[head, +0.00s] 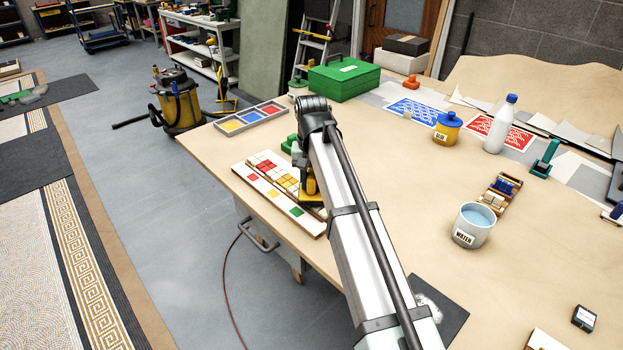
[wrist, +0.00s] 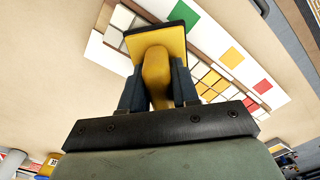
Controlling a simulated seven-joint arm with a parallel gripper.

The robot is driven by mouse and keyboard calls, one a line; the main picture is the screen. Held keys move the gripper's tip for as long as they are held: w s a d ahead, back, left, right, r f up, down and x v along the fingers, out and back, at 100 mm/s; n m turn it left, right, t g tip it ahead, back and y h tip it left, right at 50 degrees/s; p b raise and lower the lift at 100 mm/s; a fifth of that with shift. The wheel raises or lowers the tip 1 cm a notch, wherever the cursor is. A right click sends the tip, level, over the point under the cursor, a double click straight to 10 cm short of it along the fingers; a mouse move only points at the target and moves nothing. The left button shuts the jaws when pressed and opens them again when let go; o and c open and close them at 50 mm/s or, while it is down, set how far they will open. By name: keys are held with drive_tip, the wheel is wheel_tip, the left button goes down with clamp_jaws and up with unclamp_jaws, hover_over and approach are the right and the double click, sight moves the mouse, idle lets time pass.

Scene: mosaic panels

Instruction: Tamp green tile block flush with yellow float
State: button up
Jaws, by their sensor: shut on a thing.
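My gripper (wrist: 158,88) is shut on the upright handle of the yellow float (wrist: 156,62), one finger on each side. In the head view the float (head: 308,198) is at the near right end of the mosaic panel (head: 248,181), partly behind my arm. The panel shows red and yellow tiles, and white tiles (wrist: 122,18) show beside the float in the wrist view. The green tile block cannot be made out; the float covers that part. A flat green square (wrist: 183,13) lies on the panel's white strip beside the float. I cannot tell whether the float touches the tiles.
A tray with coloured compartments (head: 251,118) and a green box (head: 343,79) stand farther back. A water bucket (head: 473,225), a wooden holder (head: 497,195), a yellow glue pot (head: 446,129) and a white bottle (head: 501,125) stand to the right. The bench between is mostly clear.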

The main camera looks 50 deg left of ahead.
drive_tip(key=shift+d+f, duration=0.1)
drive_tip(key=shift+f, duration=0.65)
idle(1.9)
drive_tip(key=shift+r, duration=0.15)
drive_tip(key=shift+r, duration=3.5)
drive_tip(key=w+d+m, duration=0.2)
drive_tip(key=w+d, duration=0.6)
drive_tip(key=d, duration=0.5)
drive_tip(key=w+d+m, duration=0.2)
drive_tip(key=w+d, duration=0.6)
drive_tip(key=d, duration=0.5)
drive_tip(key=w+d+f+m, duration=0.1)
drive_tip(key=w+d+m, duration=0.2)
drive_tip(key=w+d, duration=0.5)
drive_tip(key=shift+w+d+f, duration=0.1)
drive_tip(key=shift+w+d, duration=0.05)
drive_tip(key=shift+d, duration=1.15)
drive_tip(key=shift+w+d, duration=0.15)
drive_tip(key=shift+d, duration=1.15)
drive_tip(key=s+d+f, duration=0.2)
drive_tip(key=d, duration=0.8)
drive_tip(key=s+d+f+m, duration=0.1)
drive_tip(key=s+d+f, duration=0.1)
drive_tip(key=d, duration=0.7)
drive_tip(key=s+d+f+m, duration=0.1)
drive_tip(key=s+d+f, duration=0.1)
drive_tip(key=d, duration=0.8)
drive_tip(key=shift+d+f, duration=0.35)
drive_tip(key=shift+f, duration=0.3)
